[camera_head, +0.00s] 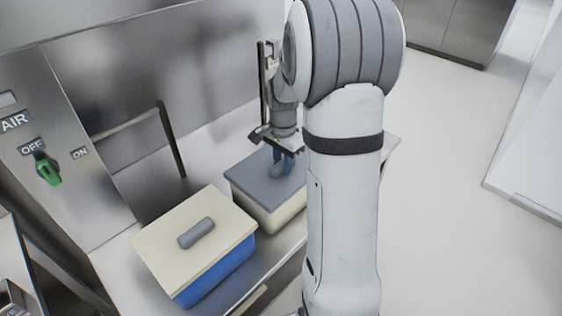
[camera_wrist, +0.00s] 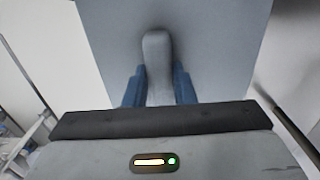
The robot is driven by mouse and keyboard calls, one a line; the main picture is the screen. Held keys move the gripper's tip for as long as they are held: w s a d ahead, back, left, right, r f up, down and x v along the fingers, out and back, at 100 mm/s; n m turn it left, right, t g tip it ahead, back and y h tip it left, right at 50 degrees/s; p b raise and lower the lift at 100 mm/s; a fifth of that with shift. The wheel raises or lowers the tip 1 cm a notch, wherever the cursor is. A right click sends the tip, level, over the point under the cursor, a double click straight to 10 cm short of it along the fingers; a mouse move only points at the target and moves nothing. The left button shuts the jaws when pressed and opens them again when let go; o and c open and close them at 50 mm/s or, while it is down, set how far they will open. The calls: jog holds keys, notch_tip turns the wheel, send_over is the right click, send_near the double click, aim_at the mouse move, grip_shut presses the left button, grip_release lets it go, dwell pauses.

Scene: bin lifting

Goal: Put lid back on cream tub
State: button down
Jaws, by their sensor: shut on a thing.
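The cream tub (camera_head: 287,212) stands on the metal bench with a grey lid (camera_head: 254,184) on top of it. The lid covers the tub's opening; the right part of both is hidden behind my arm. My gripper (camera_head: 282,168) points down over this lid with its blue fingers shut on the lid's grey handle. In the wrist view the blue fingers (camera_wrist: 158,88) sit on either side of the handle (camera_wrist: 157,50), above the flat grey lid (camera_wrist: 215,45). I cannot tell whether the lid is fully seated.
A blue tub (camera_head: 218,277) with a cream lid (camera_head: 160,238) and grey handle stands to the left, close to the cream tub. A metal panel with a green valve handle (camera_head: 47,169) is at far left. A rail (camera_head: 171,140) rises behind the tubs. Open floor lies at right.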

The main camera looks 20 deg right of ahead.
jog(key=shift+f+b, duration=0.3)
dwell(0.8)
jog(key=c, duration=0.6)
grip_release()
dwell(0.3)
jog(key=shift+r+p, duration=2.55)
jog(key=shift+r, duration=1)
jog(key=shift+w, duration=0.1)
grip_shut()
